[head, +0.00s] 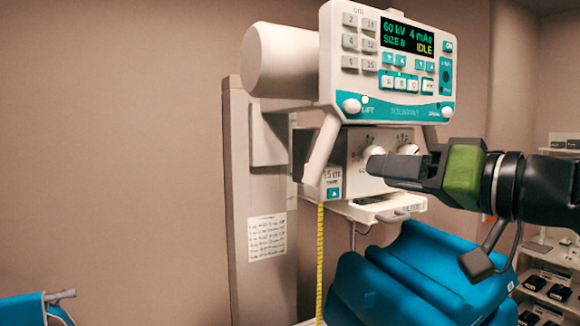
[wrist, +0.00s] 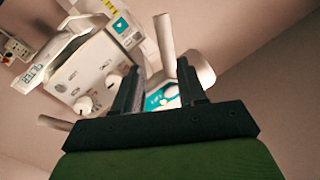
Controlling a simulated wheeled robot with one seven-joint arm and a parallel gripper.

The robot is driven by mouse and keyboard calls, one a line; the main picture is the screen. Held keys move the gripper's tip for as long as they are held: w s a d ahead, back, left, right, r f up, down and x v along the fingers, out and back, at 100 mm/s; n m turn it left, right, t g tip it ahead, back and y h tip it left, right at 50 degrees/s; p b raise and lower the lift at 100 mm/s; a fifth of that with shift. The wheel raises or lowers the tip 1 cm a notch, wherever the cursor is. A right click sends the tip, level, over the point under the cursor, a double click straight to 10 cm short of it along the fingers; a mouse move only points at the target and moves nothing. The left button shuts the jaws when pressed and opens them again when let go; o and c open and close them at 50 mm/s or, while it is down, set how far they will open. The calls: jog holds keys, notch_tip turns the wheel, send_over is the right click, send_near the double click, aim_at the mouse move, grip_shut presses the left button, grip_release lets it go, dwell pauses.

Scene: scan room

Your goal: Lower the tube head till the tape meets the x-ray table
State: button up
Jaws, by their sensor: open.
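The tube head (head: 290,62) is a white cylinder with a control panel (head: 388,62) reading 60 kV, 4 mAs, IDLE. White handle bars (head: 322,152) hang below the panel. A knobbed box (head: 362,160) sits under it. The yellow tape (head: 320,262) hangs from a small housing (head: 331,182) and runs down to the lower picture edge, where its end and any contact cannot be told. My gripper (head: 380,164) is in front of the knobbed box, pointing left. In the wrist view its jaws (wrist: 160,68) are open and empty, with a white handle bar (wrist: 165,42) beyond them.
Blue cushions (head: 405,275) lie below the tube head. A grey column (head: 262,200) with a paper label stands behind. A shelf (head: 550,280) with dark items is at the right. A blue chair-like item (head: 35,308) is at lower left. The wall area at left looks clear.

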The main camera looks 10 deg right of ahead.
jog(key=p, duration=0.7)
send_near(311, 161)
jog(key=w, duration=0.2)
jog(key=p+x, duration=0.1)
jog(key=x, duration=0.2)
jog(key=p+x, duration=0.1)
jog(key=x, duration=0.2)
jog(key=p+x, duration=0.2)
jog(key=x, duration=0.2)
jog(key=shift+w+d, duration=0.15)
jog(key=shift+d, duration=0.15)
jog(key=shift+f, duration=0.1)
grip_shut()
